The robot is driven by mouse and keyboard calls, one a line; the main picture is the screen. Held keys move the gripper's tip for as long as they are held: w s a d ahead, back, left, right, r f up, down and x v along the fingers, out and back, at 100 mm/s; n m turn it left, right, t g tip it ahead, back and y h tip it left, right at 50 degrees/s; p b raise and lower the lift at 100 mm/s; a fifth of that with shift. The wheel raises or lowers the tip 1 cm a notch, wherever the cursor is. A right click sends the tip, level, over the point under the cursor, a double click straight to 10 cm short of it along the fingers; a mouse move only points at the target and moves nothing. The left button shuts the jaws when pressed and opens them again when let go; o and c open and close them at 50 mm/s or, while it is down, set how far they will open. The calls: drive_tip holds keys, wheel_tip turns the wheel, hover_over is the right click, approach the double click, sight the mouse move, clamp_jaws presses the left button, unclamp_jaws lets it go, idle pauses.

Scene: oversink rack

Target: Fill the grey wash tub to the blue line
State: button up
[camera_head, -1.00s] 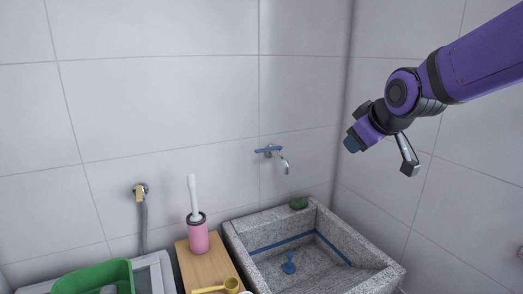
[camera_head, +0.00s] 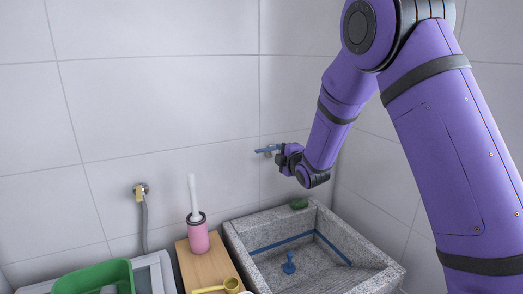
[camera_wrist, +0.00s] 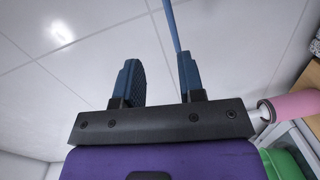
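The grey speckled wash tub (camera_head: 372,247) stands at the lower right of the head view, with a blue line (camera_head: 281,243) around its inner wall. No water shows in it. A blue plug-like piece (camera_head: 289,264) stands on its floor; I cannot tell if it sits in a drain.
A green lump (camera_head: 299,203) lies on the tub's back corner. To the left are a pink brush holder (camera_head: 198,236) and a yellow scoop (camera_head: 220,287) on a wooden board (camera_head: 213,263), a green basin (camera_head: 95,277), and a second wall tap with a hose (camera_head: 141,191).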

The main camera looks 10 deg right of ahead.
sight(265, 151)
drive_tip(key=shift+n+t+y, duration=0.3)
drive_tip(key=shift+n+y, duration=0.3)
drive_tip(key=shift+n, duration=0.3)
drive_tip(key=x, duration=0.4)
drive_tip(key=a+f+x, duration=0.1)
drive_tip(key=x, duration=0.3)
drive_tip(key=f+x, duration=0.1)
drive_tip(key=x, duration=0.3)
drive_tip(key=shift+a+f, duration=0.2)
drive_tip(key=shift+s, duration=0.1)
clamp_jaws()
